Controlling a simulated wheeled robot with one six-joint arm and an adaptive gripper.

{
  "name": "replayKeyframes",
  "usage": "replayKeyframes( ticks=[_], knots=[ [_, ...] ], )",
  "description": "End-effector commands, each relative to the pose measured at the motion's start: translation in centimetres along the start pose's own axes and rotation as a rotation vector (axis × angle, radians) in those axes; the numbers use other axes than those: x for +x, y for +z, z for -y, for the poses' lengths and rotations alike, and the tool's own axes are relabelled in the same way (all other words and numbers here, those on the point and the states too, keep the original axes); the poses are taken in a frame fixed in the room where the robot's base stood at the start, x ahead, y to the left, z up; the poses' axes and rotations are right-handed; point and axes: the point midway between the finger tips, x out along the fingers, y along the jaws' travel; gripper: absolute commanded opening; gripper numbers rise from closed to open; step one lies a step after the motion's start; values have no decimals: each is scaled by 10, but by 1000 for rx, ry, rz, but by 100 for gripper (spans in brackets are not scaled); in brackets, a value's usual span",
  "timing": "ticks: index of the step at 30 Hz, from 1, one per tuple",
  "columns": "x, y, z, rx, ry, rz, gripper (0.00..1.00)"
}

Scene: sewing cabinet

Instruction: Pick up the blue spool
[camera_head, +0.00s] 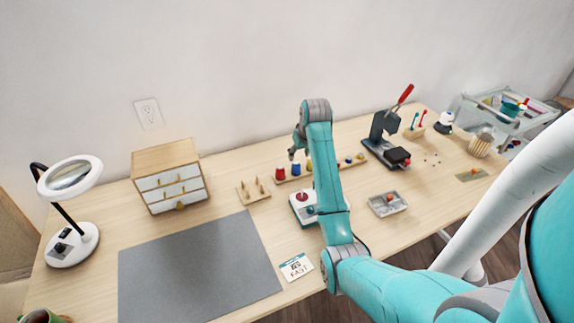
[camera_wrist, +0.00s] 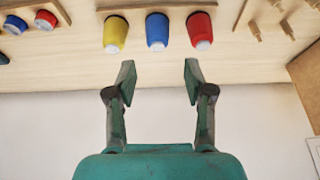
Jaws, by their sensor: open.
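The blue spool (camera_wrist: 157,30) stands between a yellow spool (camera_wrist: 116,33) and a red spool (camera_wrist: 199,30) in the wrist view, all along a wooden rack (camera_wrist: 180,4). My gripper (camera_wrist: 158,72) is open and empty. Its two fingers point toward the row, with the blue spool in line with the gap between them but beyond the fingertips. In the head view the blue spool (camera_head: 295,169) is small, beside the red spool (camera_head: 280,173), and my gripper (camera_head: 293,154) is above and close to it.
More small spools (camera_head: 354,158) sit farther right on the rack. A board with wooden pegs (camera_head: 253,190) lies to the left, near a drawer box (camera_head: 170,178). A device with a red knob (camera_head: 302,207) stands in front of the rack. The wall is close behind.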

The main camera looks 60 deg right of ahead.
Motion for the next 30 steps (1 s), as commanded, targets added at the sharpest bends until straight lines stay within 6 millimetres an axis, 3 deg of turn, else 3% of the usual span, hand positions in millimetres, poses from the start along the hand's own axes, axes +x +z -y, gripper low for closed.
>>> replayKeyframes(
  ticks=[6, 14, 24, 30],
  knots=[
    [33, 1, 0, 0, -1, 2, 52],
    [51, 1, 0, 0, 0, 1, 52],
    [94, 4, -3, 0, 0, 1, 52],
    [100, 4, -3, 0, 0, 0, 52]
  ],
)
